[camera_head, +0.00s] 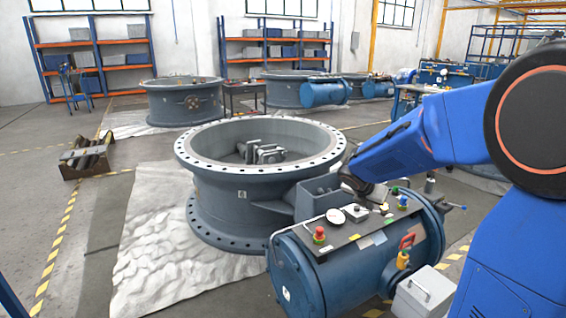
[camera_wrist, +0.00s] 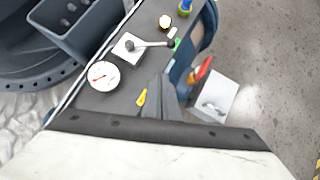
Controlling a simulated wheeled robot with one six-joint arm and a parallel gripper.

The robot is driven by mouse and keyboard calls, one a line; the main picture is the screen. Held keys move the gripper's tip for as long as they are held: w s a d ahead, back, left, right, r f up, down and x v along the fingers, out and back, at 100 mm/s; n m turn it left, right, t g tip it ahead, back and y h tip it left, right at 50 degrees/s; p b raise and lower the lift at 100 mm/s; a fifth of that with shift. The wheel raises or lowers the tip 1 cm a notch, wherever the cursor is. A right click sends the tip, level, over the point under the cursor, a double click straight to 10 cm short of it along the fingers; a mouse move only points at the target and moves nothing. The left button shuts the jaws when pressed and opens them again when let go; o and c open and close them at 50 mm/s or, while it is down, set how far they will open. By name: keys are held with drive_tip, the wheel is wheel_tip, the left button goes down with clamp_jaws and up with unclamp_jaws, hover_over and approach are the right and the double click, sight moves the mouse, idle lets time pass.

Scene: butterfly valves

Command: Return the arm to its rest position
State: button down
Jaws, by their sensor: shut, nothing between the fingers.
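My blue arm reaches in from the right in the head view. My gripper (camera_wrist: 165,82) is shut and empty above the dark control panel (camera_wrist: 110,98) in the wrist view. In the head view the gripper end (camera_head: 352,184) is partly lost against the panel and the grey box beside it. The panel tops a blue cylinder (camera_head: 415,240) fixed to a large grey butterfly valve (camera_head: 240,205). A round gauge (camera_wrist: 103,76) with a red needle and a lever on a white plate (camera_wrist: 130,47) lie left of the fingers. I cannot tell whether the fingers touch the panel.
The panel carries a red button (camera_head: 319,234) and a red-handled switch (camera_head: 405,248) stands on the cylinder. A light grey box (camera_head: 422,292) is at its right end. More valves (camera_head: 183,100) and shelves (camera_head: 95,55) stand behind. Open floor (camera_head: 60,220) lies at left.

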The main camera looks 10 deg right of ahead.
drive_tip(key=s+a+r+m+y, duration=0.1)
drive_tip(key=s+a+m, duration=0.3)
drive_tip(key=s+m, duration=0.5)
drive_tip(key=s+a+r+m+y, duration=0.1)
drive_tip(key=s+a+m, duration=0.3)
drive_tip(key=s+m, duration=0.4)
drive_tip(key=s+a+r+m+y, duration=0.1)
drive_tip(key=s+a+m+y, duration=0.2)
drive_tip(key=s+m, duration=0.6)
drive_tip(key=s+a, duration=0.2)
drive_tip(key=s, duration=0.7)
drive_tip(key=shift+m+g+y, duration=0.3)
